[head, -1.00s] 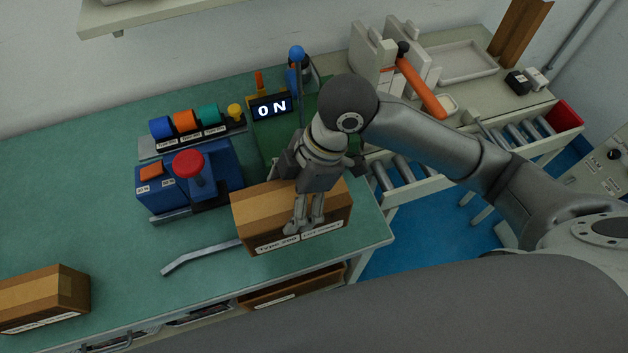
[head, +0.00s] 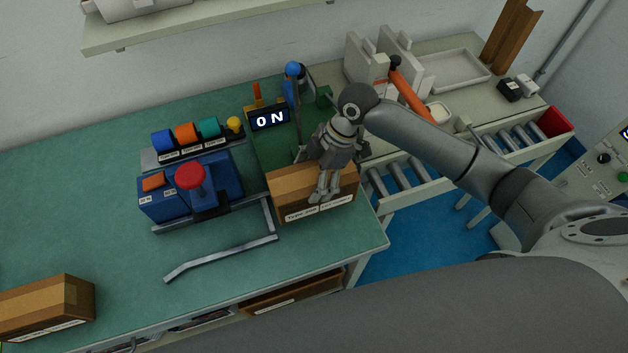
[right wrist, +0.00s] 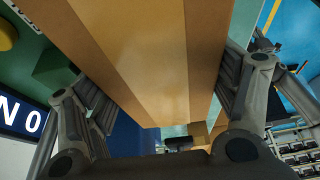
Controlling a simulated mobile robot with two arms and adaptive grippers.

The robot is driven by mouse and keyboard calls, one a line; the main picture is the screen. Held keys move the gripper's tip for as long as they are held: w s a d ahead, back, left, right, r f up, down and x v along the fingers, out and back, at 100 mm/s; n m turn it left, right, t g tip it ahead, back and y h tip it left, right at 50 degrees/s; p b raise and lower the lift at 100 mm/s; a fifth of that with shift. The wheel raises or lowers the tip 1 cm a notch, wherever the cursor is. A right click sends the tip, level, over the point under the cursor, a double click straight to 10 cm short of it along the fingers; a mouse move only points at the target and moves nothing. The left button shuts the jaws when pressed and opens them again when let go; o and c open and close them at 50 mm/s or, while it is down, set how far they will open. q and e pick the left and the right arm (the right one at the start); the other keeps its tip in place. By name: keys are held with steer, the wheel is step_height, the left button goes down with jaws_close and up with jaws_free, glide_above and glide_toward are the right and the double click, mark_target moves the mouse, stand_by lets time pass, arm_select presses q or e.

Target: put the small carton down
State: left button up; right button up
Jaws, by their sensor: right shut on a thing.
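My right gripper (head: 326,190) is shut on a brown carton (head: 290,190) with white labels on its front face. In the right wrist view the carton (right wrist: 140,60) fills the middle, with a finger on each side. Another taped brown carton (head: 50,305) sits at the bench's front left. My left gripper is not in view.
A blue box with a red button (head: 190,177) stands left of the held carton. A bent grey metal frame (head: 220,257) lies in front of it. A roller conveyor (head: 400,178) is right of the bench.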

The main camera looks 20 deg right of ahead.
step_height(320, 180, down, 3)
steer(key=shift+w+r+p, duration=0.15)
steer(key=shift+r+p, duration=0.05)
steer(key=shift+p, duration=0.5)
steer(key=shift+d+f, duration=0.1)
steer(key=shift+f, duration=0.25)
steer(key=o, duration=1.4)
steer(key=shift+f, duration=0.2)
steer(key=shift+r, duration=0.15)
steer(key=b+v, duration=0.2)
steer(key=v, duration=1)
